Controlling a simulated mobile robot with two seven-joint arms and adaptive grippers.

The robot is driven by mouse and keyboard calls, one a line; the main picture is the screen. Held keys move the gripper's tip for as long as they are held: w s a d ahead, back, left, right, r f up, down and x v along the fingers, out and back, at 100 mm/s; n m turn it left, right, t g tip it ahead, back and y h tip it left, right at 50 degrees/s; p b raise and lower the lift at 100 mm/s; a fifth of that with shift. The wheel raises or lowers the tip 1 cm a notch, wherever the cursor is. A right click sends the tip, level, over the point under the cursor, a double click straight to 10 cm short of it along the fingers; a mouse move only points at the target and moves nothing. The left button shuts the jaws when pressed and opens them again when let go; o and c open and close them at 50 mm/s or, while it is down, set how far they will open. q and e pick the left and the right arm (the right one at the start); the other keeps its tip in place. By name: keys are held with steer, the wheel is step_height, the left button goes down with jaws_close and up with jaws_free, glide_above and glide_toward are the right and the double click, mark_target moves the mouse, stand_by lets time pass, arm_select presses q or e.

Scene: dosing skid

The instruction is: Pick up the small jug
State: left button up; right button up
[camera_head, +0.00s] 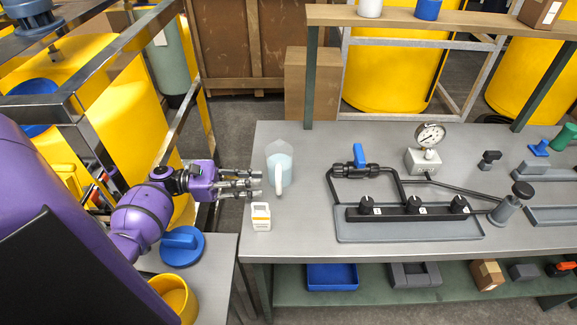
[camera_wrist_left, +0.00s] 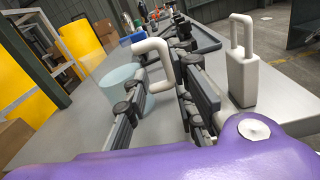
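The small jug (camera_head: 285,168) is translucent with pale blue contents and a white handle. It stands upright at the left end of the grey bench in the head view. In the left wrist view the jug's body (camera_wrist_left: 116,88) is partly hidden by a finger, and its white handle (camera_wrist_left: 163,46) shows ahead, between the lines of the fingers. My left gripper (camera_head: 258,183) is open, level beside the jug on its left, with its fingertips close to the handle. Whether they touch it I cannot tell. My right gripper is not in view.
A white padlock-shaped item (camera_head: 261,218) with a looped top stands close in front of the left gripper. Right of the jug are a blue-handled valve (camera_head: 359,156), a manifold tray (camera_head: 408,230) and a pressure gauge (camera_head: 430,136). A shelf (camera_head: 440,20) runs above the bench's back.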

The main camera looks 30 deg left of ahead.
mark_target(279, 196)
arm_select(q)
steer(key=shift+s+r+n, duration=0.15)
steer(key=shift+s+n, duration=0.25)
steer(key=shift+d, duration=0.3)
steer(key=p+x, duration=0.1)
steer(key=x, duration=0.1)
steer(key=shift+w+d, duration=0.1)
steer(key=shift+d, duration=0.2)
steer(key=p+x, duration=0.1)
steer(key=x, duration=0.3)
steer(key=shift+w, duration=0.25)
steer(key=shift+w+d, duration=0.1)
steer(key=shift+d, duration=0.1)
steer(key=shift+c, duration=0.2)
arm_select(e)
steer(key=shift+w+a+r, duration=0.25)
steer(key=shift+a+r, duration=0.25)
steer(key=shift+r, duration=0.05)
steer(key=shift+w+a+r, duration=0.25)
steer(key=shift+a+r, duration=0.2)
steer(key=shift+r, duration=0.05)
arm_select(q)
jaws_close()
